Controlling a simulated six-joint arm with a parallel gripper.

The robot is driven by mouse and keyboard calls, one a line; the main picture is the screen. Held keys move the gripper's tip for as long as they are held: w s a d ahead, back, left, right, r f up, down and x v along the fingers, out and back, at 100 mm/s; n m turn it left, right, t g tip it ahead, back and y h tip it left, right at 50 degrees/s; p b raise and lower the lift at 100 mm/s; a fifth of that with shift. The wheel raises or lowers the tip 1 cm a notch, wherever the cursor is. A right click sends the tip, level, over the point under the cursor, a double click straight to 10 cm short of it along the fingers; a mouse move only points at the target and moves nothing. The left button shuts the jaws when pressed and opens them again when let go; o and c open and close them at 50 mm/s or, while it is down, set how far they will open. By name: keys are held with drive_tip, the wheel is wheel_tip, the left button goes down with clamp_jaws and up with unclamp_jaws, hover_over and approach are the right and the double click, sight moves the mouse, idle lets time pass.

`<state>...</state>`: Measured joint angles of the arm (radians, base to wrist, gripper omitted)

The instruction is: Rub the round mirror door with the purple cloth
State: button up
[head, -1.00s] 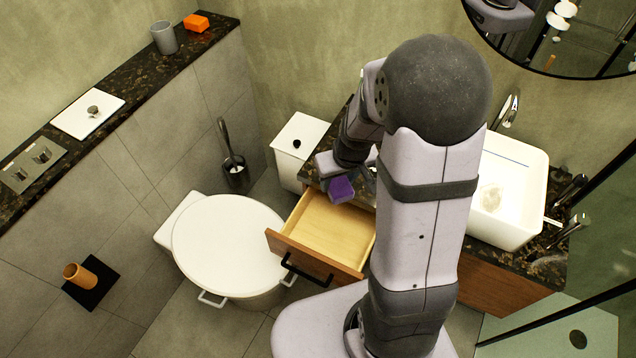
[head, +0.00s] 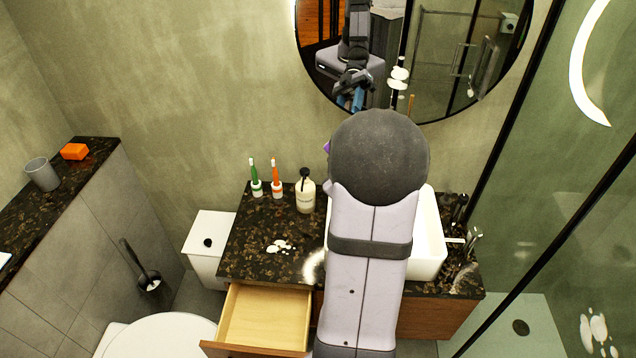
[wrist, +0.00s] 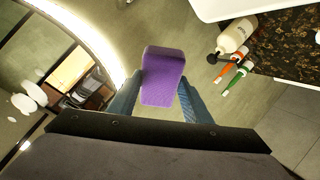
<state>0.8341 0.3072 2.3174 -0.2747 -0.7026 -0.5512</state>
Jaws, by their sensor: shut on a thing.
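The round mirror door (head: 440,85) is on the wall at the top of the head view, with white patches on its glass. In the wrist view the mirror (wrist: 75,25) fills the upper left, its rim glowing, with white blotches on the glass. My gripper (wrist: 160,80) is shut on the purple cloth (wrist: 162,78), a thick block between blue fingers. The cloth appears beside the mirror's rim; contact cannot be told. In the head view only a sliver of the cloth (head: 327,147) shows; my arm hides the gripper.
The counter (head: 262,232) holds a soap bottle (head: 305,192), two toothbrushes in holders (head: 265,188), a white spill (head: 279,246) and the basin (head: 430,235). An open, empty drawer (head: 265,318) juts out below. A glass screen stands at the right. The wall left of the mirror is bare.

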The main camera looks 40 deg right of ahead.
drive_tip(key=s+d+r+n+t+h+p, duration=0.1)
drive_tip(key=s+d+r+t, duration=0.1)
drive_tip(key=r, duration=0.5)
drive_tip(key=s+d+r+t+h+p, duration=0.1)
drive_tip(key=s+d+r+t, duration=0.2)
drive_tip(key=s+r, duration=0.3)
wheel_tip(320, 180, up, 3)
drive_tip(key=shift+s+d+f+n+t+h, duration=0.2)
drive_tip(key=shift+s+d+n+t+h, duration=0.1)
drive_tip(key=shift+s+n+t+h, duration=0.1)
drive_tip(key=shift+w+d+p, duration=0.1)
drive_tip(key=shift+p, duration=0.2)
drive_tip(key=shift+w+d+p, duration=0.55)
drive_tip(key=shift+w+d, duration=1.45)
drive_tip(key=shift+w, duration=0.05)
drive_tip(key=shift+w+d+b, duration=0.35)
drive_tip(key=shift+w+d, duration=0.3)
drive_tip(key=shift+d, duration=0.05)
drive_tip(key=shift+s+d+b, duration=0.6)
drive_tip(key=shift+s+d, duration=0.75)
drive_tip(key=shift+s, duration=0.15)
drive_tip(key=shift+r, duration=0.1)
